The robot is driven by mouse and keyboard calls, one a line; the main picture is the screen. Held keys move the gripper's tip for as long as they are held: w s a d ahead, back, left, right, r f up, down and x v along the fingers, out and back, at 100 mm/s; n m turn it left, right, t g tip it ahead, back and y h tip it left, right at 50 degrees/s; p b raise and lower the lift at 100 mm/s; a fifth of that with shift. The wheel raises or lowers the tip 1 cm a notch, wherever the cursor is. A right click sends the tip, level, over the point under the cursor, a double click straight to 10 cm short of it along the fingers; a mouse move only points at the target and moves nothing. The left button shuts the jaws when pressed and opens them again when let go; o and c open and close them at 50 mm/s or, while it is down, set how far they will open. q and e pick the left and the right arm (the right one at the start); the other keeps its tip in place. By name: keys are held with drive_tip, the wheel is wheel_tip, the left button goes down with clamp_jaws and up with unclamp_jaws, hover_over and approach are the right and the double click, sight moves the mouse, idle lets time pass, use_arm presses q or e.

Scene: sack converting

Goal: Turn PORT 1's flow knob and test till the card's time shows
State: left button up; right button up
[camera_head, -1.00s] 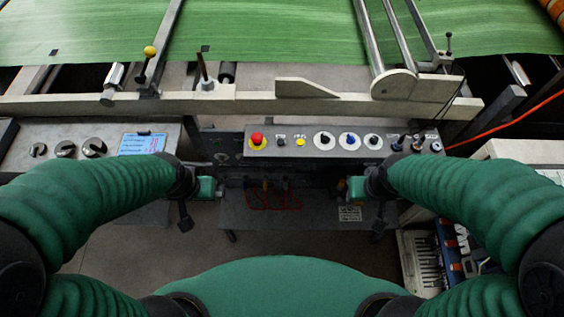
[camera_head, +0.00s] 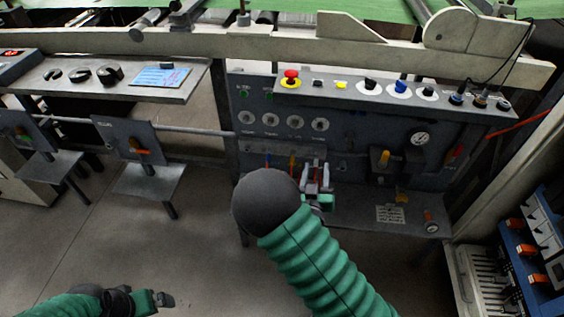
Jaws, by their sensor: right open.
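My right gripper (camera_head: 318,179) is open in front of the lower middle of the grey control panel (camera_head: 350,135), close to small coloured parts there. Its forearm and wrist hide part of the lower shelf. I cannot tell whether it touches anything. Small blue (camera_head: 267,160) and orange (camera_head: 292,162) upright parts stand left of it. Several round white gauges (camera_head: 295,122) sit in a row above. Labels are too small to read, so I cannot tell which knob is PORT 1's. A blue printed card (camera_head: 160,76) lies on the left ledge. My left gripper (camera_head: 160,300) is low at bottom left, its jaws unclear.
A sloped top strip carries a red-and-yellow stop button (camera_head: 291,78) and several knobs. A white label (camera_head: 390,214) is on the lower shelf. A blue rack (camera_head: 530,240) stands at far right.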

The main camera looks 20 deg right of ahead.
sight(320, 129)
drive_tip(key=b+x, duration=0.5)
drive_tip(key=x, duration=1.2)
drive_tip(key=shift+a+r, duration=0.2)
clamp_jaws()
